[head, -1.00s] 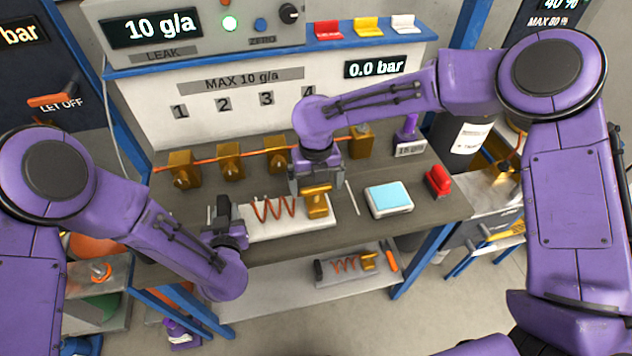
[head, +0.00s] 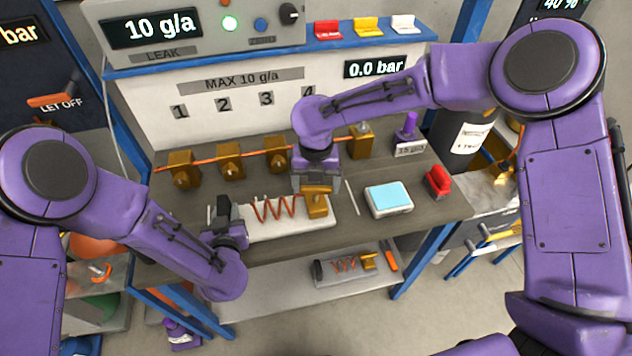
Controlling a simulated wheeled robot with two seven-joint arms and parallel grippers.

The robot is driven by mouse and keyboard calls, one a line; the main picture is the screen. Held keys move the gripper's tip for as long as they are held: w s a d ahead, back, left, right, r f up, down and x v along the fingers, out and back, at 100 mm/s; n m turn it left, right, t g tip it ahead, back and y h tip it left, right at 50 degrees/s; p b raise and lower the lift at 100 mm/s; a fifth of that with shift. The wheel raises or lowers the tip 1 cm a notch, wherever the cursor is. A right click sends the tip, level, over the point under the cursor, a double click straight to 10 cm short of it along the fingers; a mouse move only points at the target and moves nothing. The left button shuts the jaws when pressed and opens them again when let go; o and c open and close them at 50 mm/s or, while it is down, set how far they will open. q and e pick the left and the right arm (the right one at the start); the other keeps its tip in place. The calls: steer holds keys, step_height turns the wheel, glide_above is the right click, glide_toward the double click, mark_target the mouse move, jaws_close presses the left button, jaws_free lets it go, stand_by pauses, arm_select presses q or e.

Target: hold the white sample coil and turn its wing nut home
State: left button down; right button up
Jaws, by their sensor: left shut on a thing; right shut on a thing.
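The white sample coil (head: 290,228) lies on the bench, a white base with a copper spiral and a brass block (head: 317,206) at its right end. My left gripper (head: 232,215) is shut on the left end of the coil. My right gripper (head: 317,187) points down over the brass block and is shut on the wing nut at its top. The wing nut is mostly hidden by the jaws, so its seating cannot be told.
Several brass blocks on a copper pipe (head: 205,161) stand behind the coil. Another coil (head: 346,267) lies on the lower shelf.

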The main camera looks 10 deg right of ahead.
mark_target(316, 187)
steer(key=m, duration=1.4)
stand_by(0.5)
steer(key=o, duration=0.9)
steer(key=shift+c, duration=0.2)
steer(key=shift+r, duration=0.1)
step_height(316, 187, up, 12)
